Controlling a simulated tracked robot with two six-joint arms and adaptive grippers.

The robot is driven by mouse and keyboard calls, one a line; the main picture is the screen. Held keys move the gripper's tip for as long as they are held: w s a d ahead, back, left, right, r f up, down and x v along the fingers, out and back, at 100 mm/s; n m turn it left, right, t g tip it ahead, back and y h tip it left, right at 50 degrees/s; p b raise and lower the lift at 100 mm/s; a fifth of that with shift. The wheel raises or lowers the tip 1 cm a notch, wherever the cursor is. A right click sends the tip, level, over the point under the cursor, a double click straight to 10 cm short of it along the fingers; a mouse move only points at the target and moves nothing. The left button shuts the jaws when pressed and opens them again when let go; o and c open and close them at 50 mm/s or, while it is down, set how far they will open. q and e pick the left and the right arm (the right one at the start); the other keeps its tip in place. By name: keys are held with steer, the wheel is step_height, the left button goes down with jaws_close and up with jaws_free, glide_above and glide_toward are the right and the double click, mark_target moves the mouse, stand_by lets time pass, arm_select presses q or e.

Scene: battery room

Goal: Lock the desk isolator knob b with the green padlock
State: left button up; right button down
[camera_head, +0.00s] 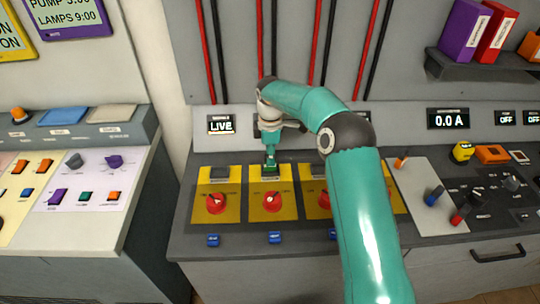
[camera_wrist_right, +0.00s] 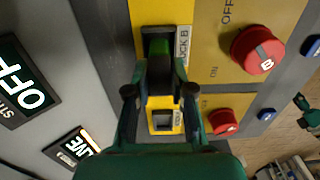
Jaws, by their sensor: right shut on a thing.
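The red isolator knob b (camera_head: 273,202) sits on the second yellow panel from the left. In the right wrist view the knob (camera_wrist_right: 258,50) carries a "B" and is right of my gripper. My right gripper (camera_head: 270,164) points down at the top of that panel. In the wrist view the gripper (camera_wrist_right: 161,72) is shut at a dark slot beside the "LOCK B" label (camera_wrist_right: 183,45). A green piece, seemingly the green padlock (camera_wrist_right: 181,66), shows at its fingertips, mostly hidden. I cannot tell how far it sits in the slot. My left gripper is out of view.
Another red knob (camera_head: 216,203) sits on the yellow panel to the left, and one (camera_head: 324,201) to the right, partly behind my arm. Blue buttons (camera_head: 274,238) line the desk's front. A "LIVE" display (camera_head: 221,125) stands behind. A shelf with binders (camera_head: 464,30) is upper right.

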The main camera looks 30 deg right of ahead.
steer(key=shift+f+b, duration=0.3)
steer(key=shift+f, duration=0.25)
steer(key=c, duration=1.3)
jaws_free()
steer(key=shift+r, duration=0.1)
step_height(320, 180, up, 8)
steer(key=p, duration=0.7)
steer(key=shift+r+p, duration=0.25)
steer(key=shift+p, duration=0.05)
steer(key=shift+r, duration=1.2)
